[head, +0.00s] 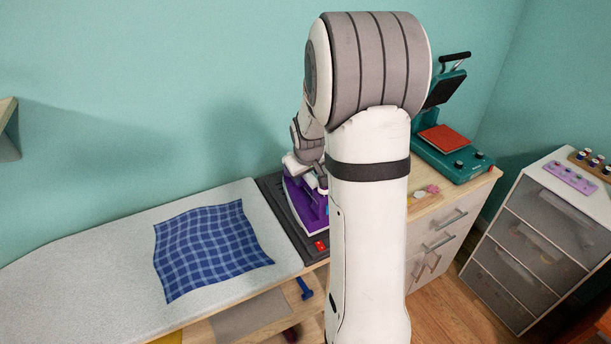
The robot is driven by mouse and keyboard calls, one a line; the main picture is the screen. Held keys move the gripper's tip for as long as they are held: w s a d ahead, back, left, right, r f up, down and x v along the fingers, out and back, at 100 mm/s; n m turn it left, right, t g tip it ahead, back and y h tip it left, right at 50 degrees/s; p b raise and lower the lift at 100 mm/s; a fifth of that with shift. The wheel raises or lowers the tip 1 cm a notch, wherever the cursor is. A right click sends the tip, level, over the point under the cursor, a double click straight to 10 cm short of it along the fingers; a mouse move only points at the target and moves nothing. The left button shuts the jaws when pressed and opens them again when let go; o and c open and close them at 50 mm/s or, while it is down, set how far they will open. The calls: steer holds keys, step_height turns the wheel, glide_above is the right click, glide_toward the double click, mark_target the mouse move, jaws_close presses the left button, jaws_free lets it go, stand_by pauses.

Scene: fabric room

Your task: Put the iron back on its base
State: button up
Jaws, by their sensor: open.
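The purple iron (303,208) is on its dark grey base (279,205), at the right end of the ironing board in the head view. My own arm covers the iron's right part, so I cannot tell whether it sits fully flat on the base. My gripper (305,172) is at the iron's upper side, close to its handle. Its fingers are small and partly hidden; the jaws are open, and I cannot tell whether they touch the handle.
A blue checked cloth (211,247) lies on the pale ironing board (110,250). A teal heat press (445,150) stands on the wooden cabinet (440,222) behind my arm. A drawer unit (540,240) is at the right. The board's left part is clear.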

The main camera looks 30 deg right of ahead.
steer(key=v, duration=1)
steer(key=s+a+y, duration=0.1)
steer(key=s+a, duration=0.6)
steer(key=s, duration=0.4)
steer(key=s+a+r+g+y, duration=0.1)
steer(key=s+a, duration=0.6)
steer(key=s, duration=0.4)
steer(key=shift+a+r+m+g+b, duration=0.25)
steer(key=shift+a+m+g+b, duration=0.05)
steer(key=shift+m+b, duration=0.1)
